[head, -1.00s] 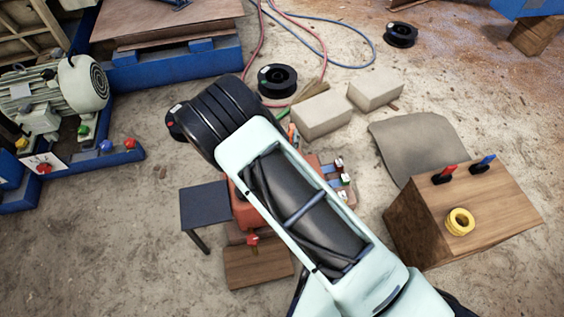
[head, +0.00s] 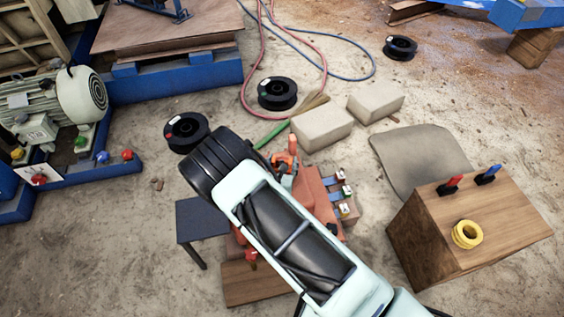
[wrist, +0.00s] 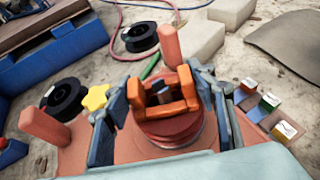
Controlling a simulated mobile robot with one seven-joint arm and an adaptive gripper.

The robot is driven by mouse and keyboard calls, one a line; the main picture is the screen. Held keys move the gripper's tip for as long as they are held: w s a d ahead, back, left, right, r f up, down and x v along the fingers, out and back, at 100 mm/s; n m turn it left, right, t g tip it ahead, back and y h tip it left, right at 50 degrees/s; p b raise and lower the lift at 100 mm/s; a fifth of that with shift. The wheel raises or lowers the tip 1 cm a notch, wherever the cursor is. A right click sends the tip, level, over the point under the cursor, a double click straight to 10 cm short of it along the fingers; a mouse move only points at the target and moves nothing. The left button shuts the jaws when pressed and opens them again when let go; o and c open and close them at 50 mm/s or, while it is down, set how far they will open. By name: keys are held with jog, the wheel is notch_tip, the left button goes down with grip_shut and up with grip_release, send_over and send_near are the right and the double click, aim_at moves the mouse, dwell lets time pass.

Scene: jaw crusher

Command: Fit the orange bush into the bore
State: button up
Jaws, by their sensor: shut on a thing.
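The orange bush (wrist: 163,108) sits between the blue-grey fingers of my gripper (wrist: 164,97) in the wrist view, one finger on each side. My gripper is shut on it. A dark round part shows in its middle. A round red housing (wrist: 172,135) lies just below the bush; I cannot tell whether the two touch. The bore itself is hidden. In the head view, my arm covers most of the red machine (head: 318,185), and an orange part (head: 284,161) shows at the gripper end.
Upright salmon posts (wrist: 170,46) and a yellow star knob (wrist: 96,97) stand close to the fingers. Small coloured blocks (head: 341,191) line the machine's right side. A wooden box (head: 430,235) with a yellow ring (head: 467,234) stands at right. Black spools and pale blocks lie behind.

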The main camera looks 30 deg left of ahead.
jog(key=o, duration=1.4)
jog(key=shift+s+r+p, duration=0.25)
jog(key=shift+s+p, duration=0.05)
jog(key=p+v, duration=0.3)
jog(key=v, duration=0.8)
jog(key=shift+s+d, duration=0.1)
jog(key=shift+s, duration=0.15)
